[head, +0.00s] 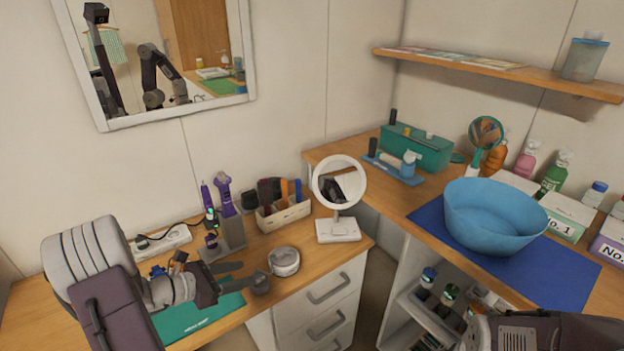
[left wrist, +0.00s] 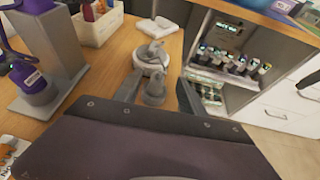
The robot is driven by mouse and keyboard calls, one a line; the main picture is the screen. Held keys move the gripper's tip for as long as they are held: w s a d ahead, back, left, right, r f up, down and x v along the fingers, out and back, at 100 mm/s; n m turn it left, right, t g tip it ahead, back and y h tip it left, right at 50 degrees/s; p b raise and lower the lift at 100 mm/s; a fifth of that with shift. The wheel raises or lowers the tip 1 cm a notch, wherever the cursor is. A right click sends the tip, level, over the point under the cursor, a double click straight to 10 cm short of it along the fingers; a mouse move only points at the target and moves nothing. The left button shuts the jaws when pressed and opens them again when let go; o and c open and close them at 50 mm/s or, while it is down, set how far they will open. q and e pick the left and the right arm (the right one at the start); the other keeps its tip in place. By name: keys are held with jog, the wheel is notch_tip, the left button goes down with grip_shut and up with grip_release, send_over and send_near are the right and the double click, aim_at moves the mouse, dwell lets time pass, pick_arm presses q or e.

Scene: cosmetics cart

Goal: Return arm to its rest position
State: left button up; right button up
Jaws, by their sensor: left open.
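My left gripper (head: 244,275) is over the front of the wooden desk at the left, with its fingers apart. In the left wrist view its two fingers (left wrist: 158,90) stand either side of a small grey knob-like piece (left wrist: 155,92); I cannot tell whether they touch it. That grey piece (head: 261,283) also shows near the fingertips in the head view. A round white and grey jar (head: 284,262) stands just beyond it. Part of my right arm (head: 545,334) shows at the bottom right; its gripper is out of the picture.
A tool stand (head: 228,238) with purple devices, a brush box (head: 284,213) and a round mirror (head: 339,185) stand behind the gripper. A green mat (head: 200,318) lies under the left arm. A blue bowl (head: 490,222) stands on the right counter.

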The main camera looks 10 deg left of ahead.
pick_arm(q)
jog(key=s+d+r+m+g+h+p, duration=0.1)
jog(key=d+r+m+g+h+p, duration=0.25)
jog(key=d, duration=0.65)
jog(key=s+d+r+m+g+p, duration=0.1)
jog(key=d+r+m+g+p, duration=0.2)
jog(key=d+r+m, duration=0.35)
jog(key=s+d+m+g+y+p, duration=0.45)
jog(key=s+d+m, duration=0.35)
jog(key=s, duration=0.4)
jog(key=a+f+m+t+y, duration=0.1)
jog(key=a+f+m+y, duration=0.2)
jog(key=a+m+y, duration=0.3)
jog(key=a+m, duration=0.4)
jog(key=shift+a+y+b, duration=0.25)
jog(key=shift+y+b, duration=0.05)
jog(key=shift+b, duration=0.05)
